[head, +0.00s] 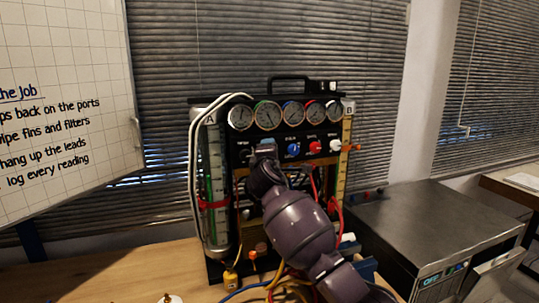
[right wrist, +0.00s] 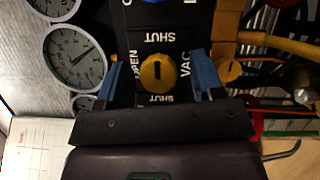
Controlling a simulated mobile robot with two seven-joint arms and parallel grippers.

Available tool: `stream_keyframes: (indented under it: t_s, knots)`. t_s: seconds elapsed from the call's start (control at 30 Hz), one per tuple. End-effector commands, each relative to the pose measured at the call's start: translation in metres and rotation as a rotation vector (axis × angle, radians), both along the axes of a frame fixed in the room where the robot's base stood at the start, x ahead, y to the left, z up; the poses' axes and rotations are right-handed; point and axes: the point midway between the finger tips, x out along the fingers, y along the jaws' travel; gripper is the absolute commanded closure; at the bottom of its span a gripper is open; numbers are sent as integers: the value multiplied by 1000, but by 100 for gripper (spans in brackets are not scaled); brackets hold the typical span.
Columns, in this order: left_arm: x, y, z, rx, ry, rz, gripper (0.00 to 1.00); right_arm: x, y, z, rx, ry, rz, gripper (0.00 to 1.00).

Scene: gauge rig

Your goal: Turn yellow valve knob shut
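The yellow valve knob (right wrist: 157,73) shows in the right wrist view on the rig's black panel, with a dark mark running up and down the picture. The words OPEN, SHUT and VAC are printed around it. My right gripper (right wrist: 160,78) is open, its two blue fingers on either side of the knob with gaps visible. In the head view the right gripper (head: 265,150) is at the panel and hides the yellow knob. My left gripper is in neither view.
The gauge rig (head: 290,92) has several dials on top, and a blue knob (head: 293,149), a red knob (head: 315,147) and a white knob (head: 335,146) on its panel. Hoses hang around it. A grey machine (head: 430,225) stands to the right. Bare wooden bench (head: 120,275) lies left.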

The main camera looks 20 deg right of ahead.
Motion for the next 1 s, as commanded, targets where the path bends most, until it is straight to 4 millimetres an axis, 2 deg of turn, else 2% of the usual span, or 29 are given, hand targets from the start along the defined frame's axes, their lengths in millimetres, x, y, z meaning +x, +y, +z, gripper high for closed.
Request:
stream_keyframes:
  t_s: [0.23, 0.37, 0.8, 1.0]
  knots:
    - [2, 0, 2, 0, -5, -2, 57, -2, 1, 0, -2, -1, 1, 39]
    - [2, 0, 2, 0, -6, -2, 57, -10, 4, -1, -1, 0, 1, 39]
    - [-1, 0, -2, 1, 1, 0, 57, -73, 27, -5, 1, -1, 2, 39]
    - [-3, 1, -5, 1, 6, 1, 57, -94, 35, -6, 1, 0, 1, 39]
